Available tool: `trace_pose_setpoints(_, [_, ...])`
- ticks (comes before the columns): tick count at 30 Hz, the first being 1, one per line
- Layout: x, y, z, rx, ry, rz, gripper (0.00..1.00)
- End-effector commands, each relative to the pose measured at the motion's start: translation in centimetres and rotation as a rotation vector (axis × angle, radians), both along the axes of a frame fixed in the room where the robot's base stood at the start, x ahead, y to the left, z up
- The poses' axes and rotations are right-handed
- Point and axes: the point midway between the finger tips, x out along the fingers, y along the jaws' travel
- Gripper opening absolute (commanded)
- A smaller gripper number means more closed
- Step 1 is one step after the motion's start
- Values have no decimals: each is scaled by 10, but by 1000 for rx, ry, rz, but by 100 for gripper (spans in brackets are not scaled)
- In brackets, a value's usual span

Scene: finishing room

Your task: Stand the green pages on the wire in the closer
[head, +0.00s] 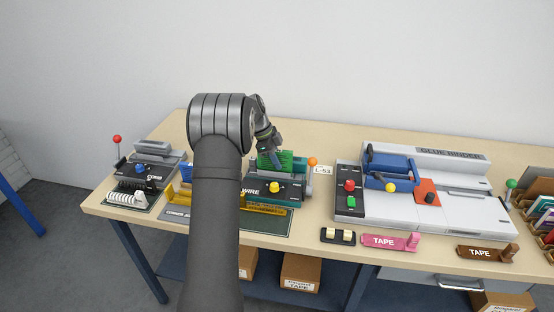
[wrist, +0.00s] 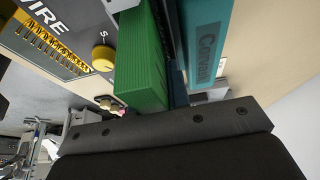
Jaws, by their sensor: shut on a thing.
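The green pages (head: 268,160) are a thick green block, upright at the wire closer (head: 262,190), a dark machine marked WIRE with a yellow knob. My gripper (head: 277,157) is shut on the green pages from above. In the wrist view the green pages (wrist: 140,65) fill the middle, beside the closer's dark front (wrist: 75,20) and yellow knob (wrist: 103,58). A teal piece with lettering (wrist: 205,42) stands on the other side of a dark strip. The pages' lower edge and the wire under them are hidden, so I cannot tell if they touch.
Left of the closer stands a dark punch machine (head: 150,165) with a blue knob. A large glue binder (head: 450,195) with a blue clamp is to the right. Tape holders (head: 390,241) lie at the front edge. An orange ball-topped lever (head: 312,161) rises beside the closer.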

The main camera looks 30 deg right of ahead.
Motion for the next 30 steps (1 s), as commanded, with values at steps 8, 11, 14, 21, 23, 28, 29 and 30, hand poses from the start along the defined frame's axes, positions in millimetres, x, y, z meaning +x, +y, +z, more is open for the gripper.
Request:
trace_pose_setpoints(8, [0, 0, -6, -1, -1, 0, 0])
trace_pose_setpoints(11, [0, 0, -6, -1, -1, 0, 25])
trace_pose_setpoints(14, [0, 0, -6, -1, -1, 0, 25])
trace_pose_setpoints(21, [3, 2, 3, -2, -2, 1, 25])
trace_pose_setpoints(23, [5, 4, 7, -2, -2, 1, 25])
trace_pose_setpoints(28, [8, 8, 20, -1, -2, 1, 25])
trace_pose_setpoints(29, [9, 8, 23, -1, -2, 1, 25])
trace_pose_setpoints(30, [10, 9, 26, -1, -3, 1, 25])
